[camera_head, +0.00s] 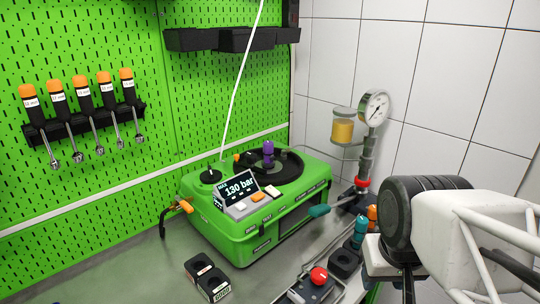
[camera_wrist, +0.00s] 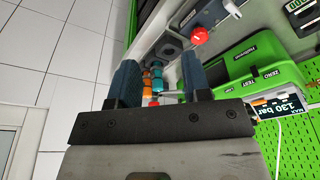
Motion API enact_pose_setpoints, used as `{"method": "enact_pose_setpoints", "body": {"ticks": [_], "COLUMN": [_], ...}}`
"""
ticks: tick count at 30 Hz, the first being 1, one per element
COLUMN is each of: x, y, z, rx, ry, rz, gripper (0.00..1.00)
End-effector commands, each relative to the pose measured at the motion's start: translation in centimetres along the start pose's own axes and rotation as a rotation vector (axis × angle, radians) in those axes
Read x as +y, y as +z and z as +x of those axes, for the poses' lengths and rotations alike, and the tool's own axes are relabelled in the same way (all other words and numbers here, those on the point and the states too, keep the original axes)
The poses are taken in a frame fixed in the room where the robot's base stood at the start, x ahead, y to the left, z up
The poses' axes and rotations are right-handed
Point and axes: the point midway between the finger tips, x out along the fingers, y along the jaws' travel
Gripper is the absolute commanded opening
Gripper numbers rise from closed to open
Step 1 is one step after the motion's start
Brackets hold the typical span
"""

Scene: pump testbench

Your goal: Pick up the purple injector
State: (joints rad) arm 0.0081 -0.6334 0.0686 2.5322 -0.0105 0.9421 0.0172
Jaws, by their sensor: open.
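The purple injector (camera_head: 268,152) stands upright on the black round plate (camera_head: 272,176) on top of the green pump tester (camera_head: 240,228). In the wrist view the tester (camera_wrist: 255,72) shows at the right, and the injector is not visible there. My gripper (camera_wrist: 160,82) has two dark blue-grey fingers held wide apart, with nothing gripped between them. In the head view my arm enters from the right, well to the right of the injector; the fingers cannot be made out clearly there.
A pressure gauge (camera_head: 374,106) on a stand is behind the tester. Orange and teal parts (camera_head: 360,228) stand right of it. A red button box (camera_head: 318,278) and black holders (camera_head: 207,277) are in front. A thin white cable (camera_head: 236,85) hangs above the tester.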

Motion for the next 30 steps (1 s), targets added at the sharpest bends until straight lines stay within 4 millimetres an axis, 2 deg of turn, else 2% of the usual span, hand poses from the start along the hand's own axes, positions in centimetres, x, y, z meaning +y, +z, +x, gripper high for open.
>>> {"method": "enact_pose_setpoints", "body": {"ticks": [4,9,20,26,30], "x": [0.0,0.0,-0.2,-1.5,-3.2], "y": [0.0,0.0,-0.3,-2.2,-5.0], "z": [0.0,0.0,0.0,0.1,0.2], "rx": [0.000,0.000,-0.002,-0.018,-0.044], "ry": [0.000,0.000,-0.010,-0.081,-0.174], "rz": [0.000,0.000,0.015,0.124,0.274], "gripper": [0.44,0.66,0.66,0.66,0.66]}}
